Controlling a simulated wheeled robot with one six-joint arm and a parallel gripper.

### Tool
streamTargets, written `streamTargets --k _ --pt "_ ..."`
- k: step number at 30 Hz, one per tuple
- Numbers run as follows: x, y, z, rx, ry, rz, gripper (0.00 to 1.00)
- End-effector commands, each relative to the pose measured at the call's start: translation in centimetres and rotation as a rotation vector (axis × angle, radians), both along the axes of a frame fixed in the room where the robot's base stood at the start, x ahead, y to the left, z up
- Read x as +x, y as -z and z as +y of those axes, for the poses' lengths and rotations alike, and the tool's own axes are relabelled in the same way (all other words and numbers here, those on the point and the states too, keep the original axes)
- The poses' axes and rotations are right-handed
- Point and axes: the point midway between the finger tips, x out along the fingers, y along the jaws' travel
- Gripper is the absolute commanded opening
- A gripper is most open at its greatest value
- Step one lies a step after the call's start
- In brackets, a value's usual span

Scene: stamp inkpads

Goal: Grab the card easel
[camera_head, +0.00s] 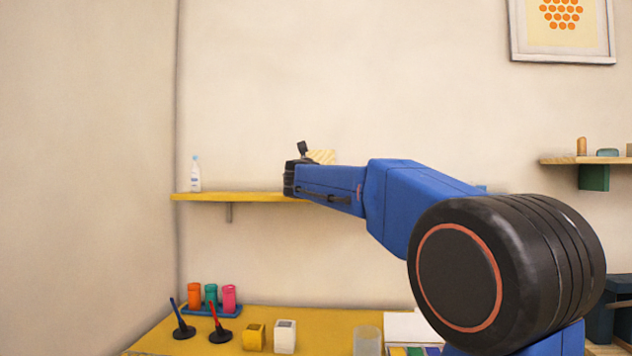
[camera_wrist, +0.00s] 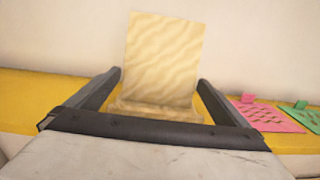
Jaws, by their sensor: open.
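The card easel (camera_wrist: 163,58) is a pale wooden piece with wavy grain and an upright back panel. It stands on the yellow shelf (camera_wrist: 25,103), centred ahead of my gripper (camera_wrist: 160,90) in the wrist view. My gripper is open, with one dark finger on each side of the easel's lower part. I cannot tell whether the fingers touch it. In the head view, part of the easel (camera_head: 322,157) shows behind my gripper (camera_head: 301,150), and my arm hides the rest.
A pink patterned item (camera_wrist: 268,116) and a green item (camera_wrist: 302,112) lie right of the easel on the shelf. A white bottle (camera_head: 195,173) stands at the shelf's left end. Below, a yellow table (camera_head: 325,322) holds colored cups, stamps and blocks.

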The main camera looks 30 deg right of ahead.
Motion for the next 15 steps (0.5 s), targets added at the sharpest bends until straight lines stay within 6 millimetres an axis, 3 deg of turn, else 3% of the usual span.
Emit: streamTargets --k 15 --pt "3.3 0.2 -2.4 0.001 0.001 0.0 1.0"
